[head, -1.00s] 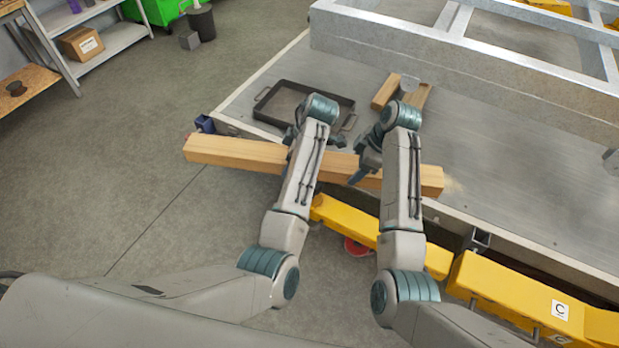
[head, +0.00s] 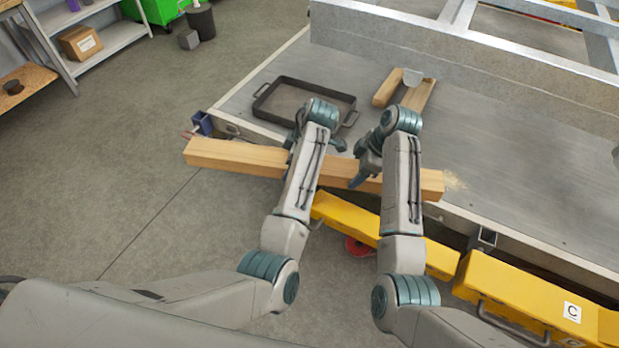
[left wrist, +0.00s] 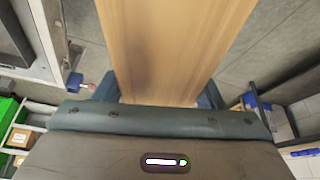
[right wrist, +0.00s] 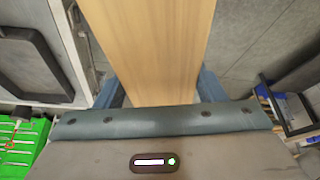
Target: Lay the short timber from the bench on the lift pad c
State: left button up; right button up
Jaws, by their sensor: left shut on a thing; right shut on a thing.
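A long, light-brown timber (head: 232,157) lies across both arms in the head view, above the near edge of the grey bench (head: 505,180). My left gripper (head: 312,160) is shut on its middle, partly hidden by its own arm. My right gripper (head: 366,170) is shut on it nearer the right end. The timber also fills the middle of the left wrist view (left wrist: 176,45) and the right wrist view (right wrist: 150,45), with fingers on both sides. A yellow pad marked C (head: 540,303) is at the lower right, well right of the timber.
A black tray (head: 268,92) and short wooden pieces (head: 388,88) lie on the bench. A metal frame (head: 440,55) stands at the back right. Another yellow bar (head: 345,217) runs below the timber, near a red round part (head: 358,247).

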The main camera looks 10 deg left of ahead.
pick_arm(q)
jog(key=shift+s+d+f+b, duration=0.15)
jog(key=shift+s+f+b, duration=0.1)
jog(key=shift+f+b, duration=0.3)
pick_arm(e)
jog(key=shift+s+a+f, duration=0.2)
jog(key=shift+s+f, duration=0.05)
jog(key=shift+f, duration=0.35)
pick_arm(q)
jog(key=o, duration=1.8)
jog(key=shift+f, duration=0.1)
pick_arm(e)
jog(key=o, duration=1.9)
jog(key=shift+c, duration=0.2)
pick_arm(q)
jog(key=shift+o, duration=0.2)
jog(key=shift+d, duration=0.1)
